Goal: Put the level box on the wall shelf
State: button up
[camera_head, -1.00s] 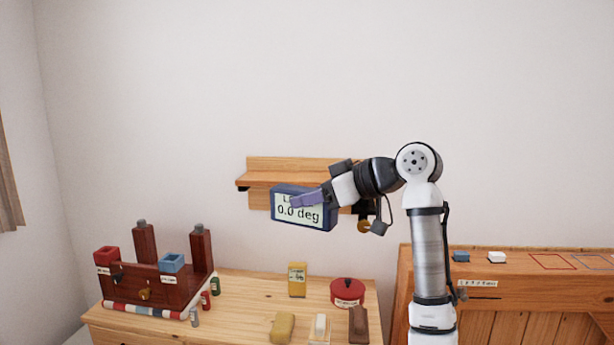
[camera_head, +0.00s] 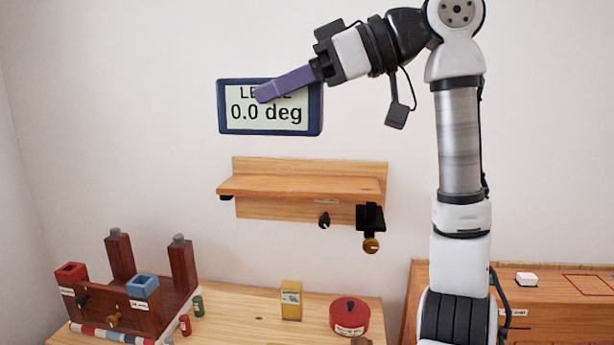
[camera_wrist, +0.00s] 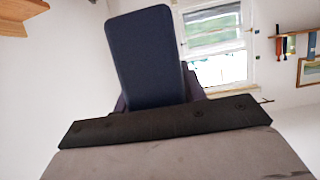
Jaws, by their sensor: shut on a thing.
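The level box (camera_head: 270,126) is a dark blue block with a pale screen reading "0.0 deg". My gripper (camera_head: 265,93) is shut on it, with a purple finger across the screen's upper part. The box is upright and roughly level in the air, above the wall shelf (camera_head: 300,187) in the head view. The shelf is a wooden board with a back panel, and its top looks bare. In the wrist view the box's plain dark side (camera_wrist: 147,60) rises from between the fingers, which are mostly hidden.
Black hardware with a brass knob (camera_head: 371,245) hangs under the shelf's right end. Below, the wooden dresser top (camera_head: 235,290) bears a dark red rack (camera_head: 140,310), a yellow box (camera_head: 291,300) and a red round tin (camera_head: 350,317). A wooden cabinet stands at the right.

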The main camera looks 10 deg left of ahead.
aim_at(313, 184)
jog(key=i, duration=1.4)
